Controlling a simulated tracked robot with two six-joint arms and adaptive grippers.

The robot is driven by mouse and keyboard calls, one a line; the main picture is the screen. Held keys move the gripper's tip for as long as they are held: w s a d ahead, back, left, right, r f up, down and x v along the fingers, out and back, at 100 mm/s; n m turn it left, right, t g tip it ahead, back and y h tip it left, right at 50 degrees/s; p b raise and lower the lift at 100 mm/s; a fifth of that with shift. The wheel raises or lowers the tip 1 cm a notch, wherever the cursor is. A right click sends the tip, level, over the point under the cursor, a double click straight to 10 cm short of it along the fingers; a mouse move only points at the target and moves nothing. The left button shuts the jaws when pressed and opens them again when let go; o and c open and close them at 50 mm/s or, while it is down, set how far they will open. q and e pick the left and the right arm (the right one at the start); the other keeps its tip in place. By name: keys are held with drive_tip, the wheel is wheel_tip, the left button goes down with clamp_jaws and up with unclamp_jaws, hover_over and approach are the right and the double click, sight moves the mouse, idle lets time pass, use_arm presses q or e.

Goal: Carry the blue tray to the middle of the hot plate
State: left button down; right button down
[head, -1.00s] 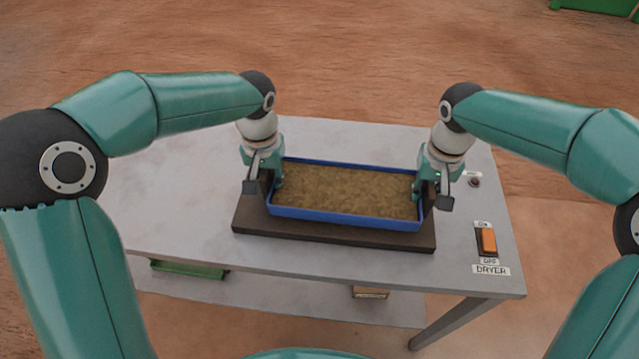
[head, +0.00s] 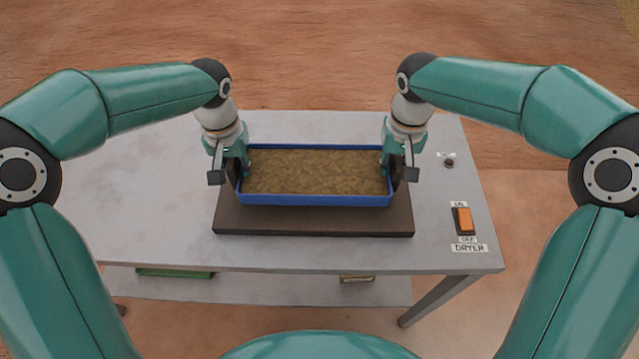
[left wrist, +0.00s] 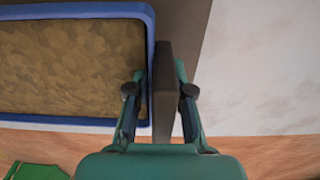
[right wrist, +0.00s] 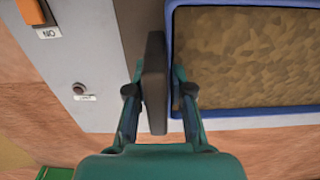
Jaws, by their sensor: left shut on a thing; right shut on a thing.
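The blue tray (head: 315,200), filled with brown crumbly material (head: 315,171), is level over the dark hot plate (head: 314,222). Left and right margins of the plate look about equal; more plate shows in front. I cannot tell whether the tray touches the plate. My left gripper (head: 236,176) is shut on a dark upright handle at the tray's left end; the handle (left wrist: 163,85) shows between its fingers in the left wrist view. My right gripper (head: 396,176) is shut on the matching handle (right wrist: 154,85) at the right end. The plate's back edge is hidden.
The grey table (head: 150,220) has free room left of the plate. An orange dryer switch (head: 465,220) with ON and OFF labels and a small dark knob (head: 448,162) are on the right. A lower shelf (head: 260,288) holds a green item (head: 175,272).

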use_arm(q)
drive_tip(key=shift+r+p, duration=0.3)
drive_tip(key=shift+r, duration=0.4)
use_arm(e)
drive_tip(key=shift+r, duration=0.7)
drive_tip(key=shift+a, duration=0.1)
use_arm(q)
drive_tip(key=shift+a+f, duration=0.1)
drive_tip(key=shift+f, duration=0.1)
use_arm(e)
drive_tip(key=shift+f, duration=0.2)
